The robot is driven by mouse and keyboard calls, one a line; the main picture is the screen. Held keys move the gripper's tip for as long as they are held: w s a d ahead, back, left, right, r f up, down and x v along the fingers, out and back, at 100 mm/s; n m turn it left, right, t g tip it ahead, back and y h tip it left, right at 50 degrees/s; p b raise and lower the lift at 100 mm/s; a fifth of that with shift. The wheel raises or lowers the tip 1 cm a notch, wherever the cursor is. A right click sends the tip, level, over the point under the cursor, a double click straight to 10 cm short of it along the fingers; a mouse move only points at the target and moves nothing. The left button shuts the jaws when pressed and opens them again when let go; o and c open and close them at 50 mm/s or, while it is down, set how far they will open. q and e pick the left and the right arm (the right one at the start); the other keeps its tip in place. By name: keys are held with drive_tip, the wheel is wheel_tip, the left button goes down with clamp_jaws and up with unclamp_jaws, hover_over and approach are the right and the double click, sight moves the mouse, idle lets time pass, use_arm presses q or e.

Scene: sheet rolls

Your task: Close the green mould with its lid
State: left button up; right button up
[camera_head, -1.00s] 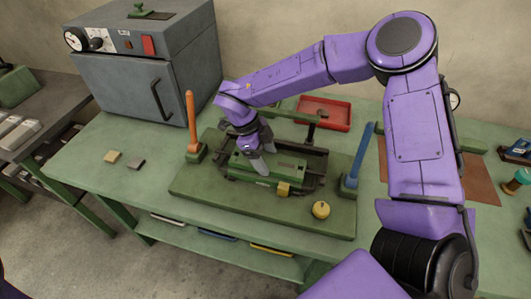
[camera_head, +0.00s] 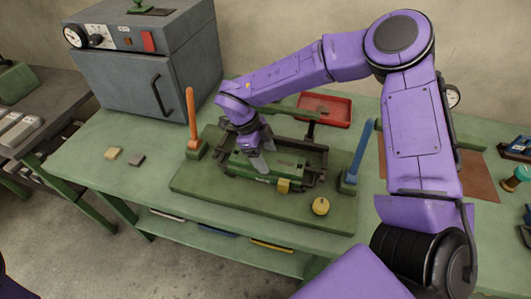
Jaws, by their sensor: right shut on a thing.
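The green mould (camera_head: 262,171) lies in a dark frame (camera_head: 318,160) on a green base board (camera_head: 210,184) on the bench. A green flat piece, which looks like its lid, is on top, and I cannot tell whether it sits fully down. My right gripper (camera_head: 262,158) points down over the mould's top. It is shut on a part there that its fingers mostly hide. A yellowish block (camera_head: 283,186) is at the mould's front edge. My left gripper is not in view.
An orange lever (camera_head: 191,115) and a blue lever (camera_head: 358,150) stand upright on either side of the frame. A grey oven (camera_head: 150,75) and a red tray (camera_head: 325,110) are behind. Two small blocks (camera_head: 113,153) lie left.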

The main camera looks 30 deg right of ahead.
drive_tip(key=o, duration=1.8)
drive_tip(key=b+v, duration=0.1)
drive_tip(key=v, duration=0.9)
drive_tip(key=shift+a+r, duration=0.1)
drive_tip(key=shift+r, duration=0.25)
drive_tip(key=shift+s, duration=0.1)
